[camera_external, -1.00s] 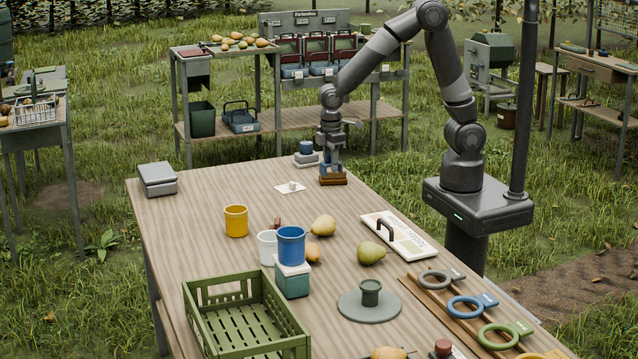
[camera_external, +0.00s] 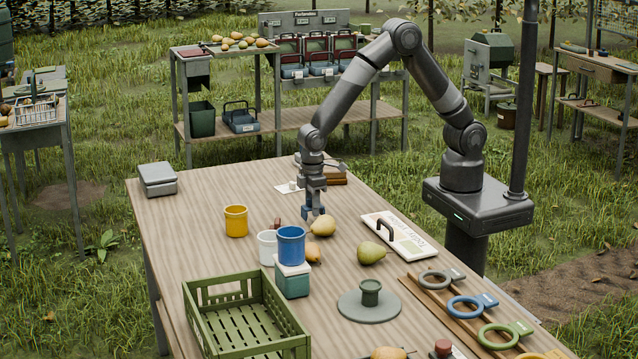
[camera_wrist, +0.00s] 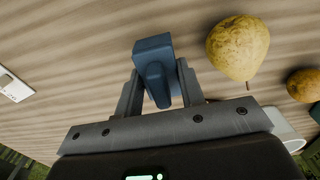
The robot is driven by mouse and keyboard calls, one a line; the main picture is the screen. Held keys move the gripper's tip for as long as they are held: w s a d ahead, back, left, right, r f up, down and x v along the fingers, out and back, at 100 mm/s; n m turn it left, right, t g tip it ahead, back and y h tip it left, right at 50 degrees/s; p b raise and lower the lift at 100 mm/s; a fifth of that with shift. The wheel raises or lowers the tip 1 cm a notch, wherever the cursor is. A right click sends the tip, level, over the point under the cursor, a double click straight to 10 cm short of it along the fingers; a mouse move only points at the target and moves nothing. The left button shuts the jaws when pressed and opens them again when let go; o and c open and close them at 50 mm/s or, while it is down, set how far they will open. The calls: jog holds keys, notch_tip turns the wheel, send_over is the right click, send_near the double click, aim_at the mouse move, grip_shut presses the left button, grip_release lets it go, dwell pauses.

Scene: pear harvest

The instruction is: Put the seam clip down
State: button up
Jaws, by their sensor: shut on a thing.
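The seam clip (camera_wrist: 154,62) is a small dark blue piece; in the wrist view it sits between my two fingers, its wide end beyond the tips. My gripper (camera_wrist: 156,85) is shut on it. In the external view my gripper (camera_external: 313,205) points down over the middle of the table, with the blue clip (camera_external: 313,212) low at its tips. I cannot tell whether the clip touches the wood. A yellow-green pear (camera_wrist: 238,47) lies close to the right of the clip in the wrist view; it also shows in the external view (camera_external: 323,226).
The brown block (camera_external: 336,178) lies behind my gripper, near a white card (camera_external: 287,187). A yellow cup (camera_external: 236,221), white cup (camera_external: 267,248) and blue cup (camera_external: 291,246) stand nearby. A green crate (camera_external: 245,345) is in front. The table's left rear is mostly clear.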

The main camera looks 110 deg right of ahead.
jog(key=shift+w+a+r, duration=0.15)
jog(key=shift+r, duration=0.1)
jog(key=w+a+r+n, duration=0.4)
jog(key=w+a+r, duration=0.25)
jog(key=a, duration=0.25)
jog(key=w+a+r+n, duration=0.45)
jog(key=a+r, duration=0.25)
jog(key=a, duration=0.2)
jog(key=w+a+r+n, duration=0.1)
jog(key=w+a+n, duration=0.1)
jog(key=a+n, duration=0.8)
jog(key=s+a+f+n, duration=0.3)
jog(key=s+a+n, duration=0.3)
jog(key=a, duration=0.6)
jog(key=s+a+f+n, duration=0.3)
jog(key=s+a+n, duration=0.25)
jog(key=a, duration=0.65)
jog(key=s+a+f+n, duration=0.4)
jog(key=s+a+n, duration=0.15)
jog(key=a, duration=0.65)
jog(key=shift+n, duration=0.25)
jog(key=shift+w+d+f, duration=0.1)
jog(key=shift+w+f, duration=0.05)
jog(key=shift+f, duration=1.35)
jog(key=shift+w+d+f, duration=0.1)
jog(key=shift+w+f, duration=0.05)
jog(key=shift+f, duration=1.3)
jog(key=shift+f, duration=0.55)
